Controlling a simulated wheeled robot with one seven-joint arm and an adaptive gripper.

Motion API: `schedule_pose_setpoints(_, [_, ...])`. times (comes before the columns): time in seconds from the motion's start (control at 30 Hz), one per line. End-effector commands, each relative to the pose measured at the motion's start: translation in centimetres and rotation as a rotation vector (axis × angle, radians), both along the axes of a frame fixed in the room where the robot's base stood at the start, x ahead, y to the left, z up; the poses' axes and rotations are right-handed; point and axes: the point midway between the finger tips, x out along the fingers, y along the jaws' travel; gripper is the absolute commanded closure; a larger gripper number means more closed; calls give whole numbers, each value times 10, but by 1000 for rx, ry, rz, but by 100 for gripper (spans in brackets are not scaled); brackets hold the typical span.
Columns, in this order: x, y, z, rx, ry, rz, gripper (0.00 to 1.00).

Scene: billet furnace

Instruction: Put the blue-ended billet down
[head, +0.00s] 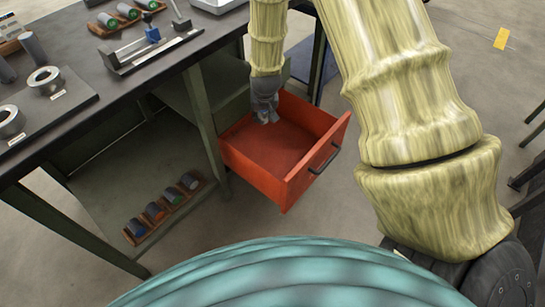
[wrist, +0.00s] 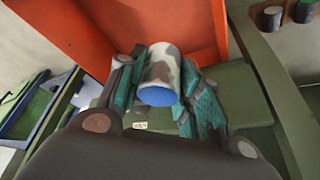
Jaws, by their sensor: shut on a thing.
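My gripper (head: 266,115) hangs over the rear left part of an open red drawer (head: 296,187). In the wrist view its two teal-padded fingers are shut on the blue-ended billet (wrist: 163,68), one on each side. The billet is a mottled grey cylinder, and its flat blue end faces the wrist camera. In the head view the billet is mostly hidden by the gripper, and I cannot tell whether it touches the drawer. The drawer also shows behind the billet in the wrist view (wrist: 95,30). Its visible floor is bare.
A dark workbench (head: 85,75) at the left carries ring parts (head: 45,80), a blue-topped fixture (head: 152,36) and a rack of green-ended billets. A wooden rack (head: 160,222) on the lower shelf holds several billets, one blue-ended. Open floor lies right of the drawer.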

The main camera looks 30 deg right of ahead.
Motion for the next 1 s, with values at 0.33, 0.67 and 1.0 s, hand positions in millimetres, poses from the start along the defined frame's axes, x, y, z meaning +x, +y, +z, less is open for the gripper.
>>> schedule_pose_setpoints(0.33, [8,-51,-91,-5,2,-104,100])
schedule_pose_setpoints(0.67, [10,-95,-155,-13,2,-190,100])
schedule_pose_setpoints(1.0, [10,-112,-179,-17,4,-221,100])
